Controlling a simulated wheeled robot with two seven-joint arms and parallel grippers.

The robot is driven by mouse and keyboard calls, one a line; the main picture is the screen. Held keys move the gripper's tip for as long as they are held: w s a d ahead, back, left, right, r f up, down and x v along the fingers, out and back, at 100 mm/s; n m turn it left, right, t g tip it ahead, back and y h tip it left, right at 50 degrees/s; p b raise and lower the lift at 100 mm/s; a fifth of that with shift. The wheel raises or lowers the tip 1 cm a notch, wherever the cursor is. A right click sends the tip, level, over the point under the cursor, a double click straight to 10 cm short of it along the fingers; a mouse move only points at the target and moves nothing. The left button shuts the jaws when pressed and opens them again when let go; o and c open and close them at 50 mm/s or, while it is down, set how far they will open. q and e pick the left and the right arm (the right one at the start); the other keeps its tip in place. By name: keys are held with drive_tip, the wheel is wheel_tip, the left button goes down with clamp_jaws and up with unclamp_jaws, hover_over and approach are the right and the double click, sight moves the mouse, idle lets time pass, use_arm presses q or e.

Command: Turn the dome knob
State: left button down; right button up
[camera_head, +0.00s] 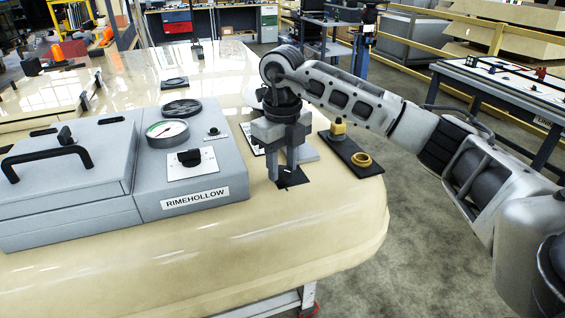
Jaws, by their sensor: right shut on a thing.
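My right gripper (286,172) points straight down on the table, right of the grey RIMEHOLLOW box. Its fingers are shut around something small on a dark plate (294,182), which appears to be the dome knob. The fingers hide the knob, so its shape and turn angle cannot be seen. My left gripper is not in view.
The grey box (150,207) carries a dial gauge (167,132), a black knob (189,157) on a white plate and a handled lid. A dark plate with a yellow part (338,127) and a brass ring (361,159) lies right of my gripper. The table front (290,240) is clear.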

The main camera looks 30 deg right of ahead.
drive_tip(key=n, duration=0.4)
drive_tip(key=shift+n, duration=0.3)
drive_tip(key=n, duration=0.3)
drive_tip(key=shift+n+b, duration=0.3)
drive_tip(key=shift+b, duration=0.05)
drive_tip(key=n, duration=0.3)
drive_tip(key=shift+r+n, duration=0.1)
drive_tip(key=shift+n, duration=1.8)
drive_tip(key=o, duration=1)
drive_tip(key=shift+b, duration=0.3)
